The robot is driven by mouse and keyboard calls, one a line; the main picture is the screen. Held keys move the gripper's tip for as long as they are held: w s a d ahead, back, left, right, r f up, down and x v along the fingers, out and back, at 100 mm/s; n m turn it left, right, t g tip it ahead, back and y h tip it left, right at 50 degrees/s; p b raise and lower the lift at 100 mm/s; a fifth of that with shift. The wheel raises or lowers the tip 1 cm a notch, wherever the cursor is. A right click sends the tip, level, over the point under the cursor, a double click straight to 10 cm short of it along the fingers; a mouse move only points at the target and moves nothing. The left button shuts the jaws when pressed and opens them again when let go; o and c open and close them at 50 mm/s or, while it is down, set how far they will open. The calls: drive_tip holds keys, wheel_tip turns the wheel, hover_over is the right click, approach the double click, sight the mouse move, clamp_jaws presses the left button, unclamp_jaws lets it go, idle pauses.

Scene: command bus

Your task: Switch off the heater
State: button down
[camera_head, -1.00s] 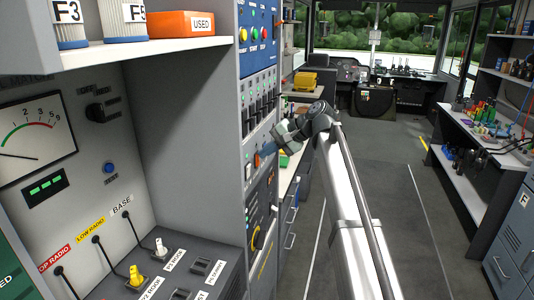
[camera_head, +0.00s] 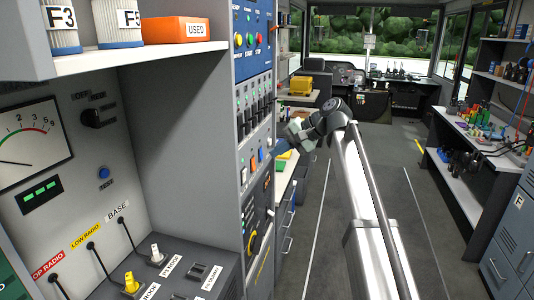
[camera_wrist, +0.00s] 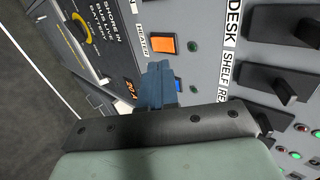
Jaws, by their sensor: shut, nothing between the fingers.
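The orange heater switch (camera_wrist: 162,43) sits on the grey panel beside the HEATER label (camera_wrist: 142,43) in the wrist view. A small dark green lamp (camera_wrist: 193,46) is next to it and looks unlit. In the head view the orange switch (camera_head: 254,162) is between a white switch (camera_head: 243,176) and a blue switch (camera_head: 262,153). My gripper (camera_wrist: 157,72) is shut and empty, its blue fingers just beside the orange switch in the picture and partly hiding the blue switch (camera_wrist: 179,85). In the head view my gripper shows to the right of the panel, apart from it.
Black breaker levers (camera_wrist: 284,83) line the panel near the gripper. A rotary selector (camera_wrist: 85,28) and an orange display (camera_wrist: 130,88) are on the other side. A counter with drawers (camera_head: 286,195) stands behind the panel. The aisle floor (camera_head: 385,190) is clear.

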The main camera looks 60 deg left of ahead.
drive_tip(key=w+d+r, duration=0.3)
drive_tip(key=r, duration=0.4)
drive_tip(key=shift+w+d, duration=0.3)
idle(0.4)
